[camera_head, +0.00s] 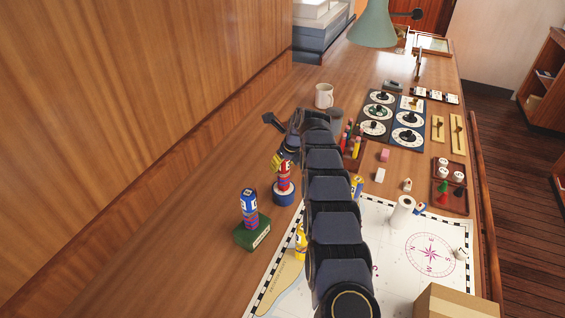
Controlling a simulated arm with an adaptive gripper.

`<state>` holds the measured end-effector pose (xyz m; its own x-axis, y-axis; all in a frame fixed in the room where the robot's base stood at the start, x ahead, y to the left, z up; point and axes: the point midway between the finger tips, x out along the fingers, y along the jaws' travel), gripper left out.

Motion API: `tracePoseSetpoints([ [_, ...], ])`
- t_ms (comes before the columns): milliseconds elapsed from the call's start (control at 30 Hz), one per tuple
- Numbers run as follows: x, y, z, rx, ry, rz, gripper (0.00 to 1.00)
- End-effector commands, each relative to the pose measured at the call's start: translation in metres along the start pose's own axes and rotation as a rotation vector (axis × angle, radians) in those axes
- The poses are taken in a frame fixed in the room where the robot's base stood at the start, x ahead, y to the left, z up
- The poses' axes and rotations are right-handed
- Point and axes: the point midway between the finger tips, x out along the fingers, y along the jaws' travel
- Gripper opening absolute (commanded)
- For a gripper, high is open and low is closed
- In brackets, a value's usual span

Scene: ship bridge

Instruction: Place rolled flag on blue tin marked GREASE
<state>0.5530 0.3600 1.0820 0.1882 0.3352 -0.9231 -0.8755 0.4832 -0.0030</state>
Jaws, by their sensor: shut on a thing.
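A round blue tin (285,196) stands on the wooden desk, left of my arm. Its lettering is too small to read. A red rolled flag (284,178) with blue and pale patches stands upright at the tin's top and seems to touch it. My gripper (279,160) is at the flag's upper end, shut on it. Part of the grip is hidden by the gripper and arm, and yellow and dark parts show there. Another rolled flag (249,205), blue and red, stands on a green tin (252,234) nearer to the camera.
A white mug (324,95) is beyond my gripper. A chart (395,265), a white roll (402,212) and a cardboard box (455,303) lie right. The desk left of the tins is clear up to the wood wall.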

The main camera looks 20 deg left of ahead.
Motion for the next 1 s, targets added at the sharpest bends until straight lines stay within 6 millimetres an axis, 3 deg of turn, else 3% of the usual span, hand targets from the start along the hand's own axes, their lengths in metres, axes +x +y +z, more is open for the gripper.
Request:
tracePoseSetpoints([
  [33, 0.001, 0.0, -0.001, 0.0, 0.001, 0.0, 0.43],
  [100, 0.001, 0.0, -0.001, 0.0, 0.0, 0.0, 0.63],
  [567, -0.009, 0.0, 0.001, 0.002, 0.0, 0.001, 0.63],
  [767, -0.037, 0.0, 0.001, 0.001, -0.001, 0.002, 0.63],
  [1000, -0.085, 0.0, 0.002, 0.001, -0.003, 0.0, 0.63],
])
